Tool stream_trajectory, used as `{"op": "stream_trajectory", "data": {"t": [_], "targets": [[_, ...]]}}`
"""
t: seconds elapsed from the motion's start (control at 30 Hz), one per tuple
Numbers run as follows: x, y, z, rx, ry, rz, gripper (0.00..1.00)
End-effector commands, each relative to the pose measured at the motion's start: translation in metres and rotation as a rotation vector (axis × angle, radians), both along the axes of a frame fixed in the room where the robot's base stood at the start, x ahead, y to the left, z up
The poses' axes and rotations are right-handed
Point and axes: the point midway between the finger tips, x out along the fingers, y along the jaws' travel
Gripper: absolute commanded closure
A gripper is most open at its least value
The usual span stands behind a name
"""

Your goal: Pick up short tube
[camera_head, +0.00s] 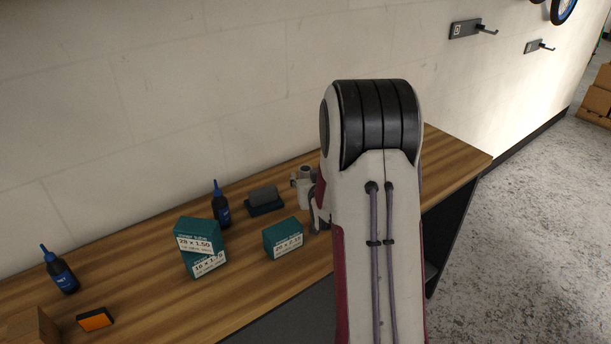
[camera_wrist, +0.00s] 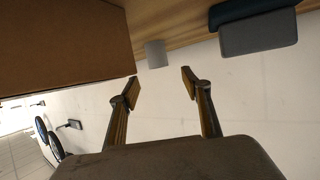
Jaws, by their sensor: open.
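A small plain grey cylinder (camera_wrist: 155,53), which looks like the short tube, stands on the wooden worktop (camera_wrist: 180,25) in the wrist view, where the scene appears upside down. My gripper (camera_wrist: 161,86) is open and empty, its two fingers apart. The cylinder shows between and beyond the fingertips, with no visible contact. In the head view my arm covers most of the gripper and that part of the bench, so I cannot clearly make out the cylinder there.
A dark block with a grey top (camera_head: 264,197) sits nearby; it also shows in the wrist view (camera_wrist: 258,32). A large brown surface (camera_wrist: 60,45) is close on the wrist view's left. Teal boxes (camera_head: 283,238) and dark bottles (camera_head: 221,207) stand farther left. The wall (camera_head: 130,110) is behind.

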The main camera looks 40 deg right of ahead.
Motion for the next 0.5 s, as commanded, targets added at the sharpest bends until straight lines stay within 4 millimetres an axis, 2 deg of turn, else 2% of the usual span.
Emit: {"op": "stream_trajectory", "data": {"t": [0.27, 0.5], "targets": [[0.002, -0.001, -0.001, 0.000, 0.000, 0.000, 0.52], [0.015, -0.008, -0.007, 0.000, 0.000, 0.000, 0.52]]}}
